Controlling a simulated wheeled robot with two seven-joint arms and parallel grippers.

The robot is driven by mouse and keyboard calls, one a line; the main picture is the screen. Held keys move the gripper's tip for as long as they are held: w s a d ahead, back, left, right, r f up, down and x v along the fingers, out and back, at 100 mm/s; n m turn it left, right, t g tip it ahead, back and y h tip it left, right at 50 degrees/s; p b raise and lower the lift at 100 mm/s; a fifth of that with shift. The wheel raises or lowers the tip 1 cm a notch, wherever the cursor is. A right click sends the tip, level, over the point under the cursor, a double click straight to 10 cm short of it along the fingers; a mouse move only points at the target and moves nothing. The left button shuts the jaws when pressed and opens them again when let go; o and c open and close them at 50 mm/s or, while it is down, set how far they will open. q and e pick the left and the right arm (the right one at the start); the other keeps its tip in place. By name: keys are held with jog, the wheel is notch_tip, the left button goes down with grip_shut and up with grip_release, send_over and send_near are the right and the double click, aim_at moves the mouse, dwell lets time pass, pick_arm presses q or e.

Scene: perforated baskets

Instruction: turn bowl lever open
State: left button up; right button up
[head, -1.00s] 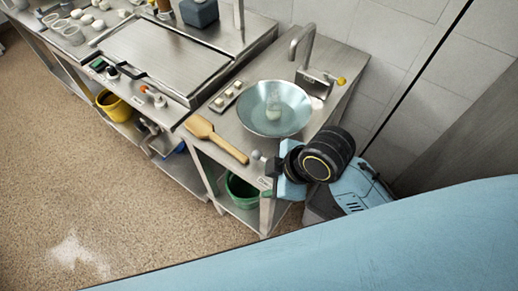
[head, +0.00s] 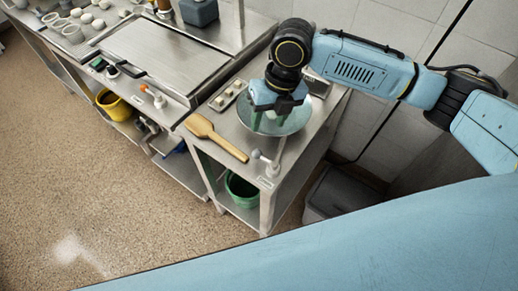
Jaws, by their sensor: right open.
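The metal bowl (head: 298,124) is set into the counter at the right, and my right arm hides much of it. A small lever with a pale round knob (head: 257,153) sticks out at the counter's front edge, just in front of the bowl, above a small label. My right gripper (head: 270,122) points down over the bowl, behind the lever and apart from it. It is open, with its fingers partly hidden against the bowl. My left gripper is not in view.
A wooden paddle (head: 216,138) lies on the counter left of the lever. A small knob panel (head: 228,95) is behind it. A green bucket (head: 242,189) stands on the shelf below. A dark bin (head: 345,192) is on the floor to the right.

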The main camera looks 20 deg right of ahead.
aim_at(259, 152)
jog(key=f, duration=0.4)
jog(key=a+f, duration=0.1)
jog(key=f, duration=0.3)
jog(key=a+f, duration=0.1)
jog(key=f, duration=0.3)
jog(key=shift+s+a+f, duration=0.1)
jog(key=shift+a+f, duration=0.15)
grip_shut()
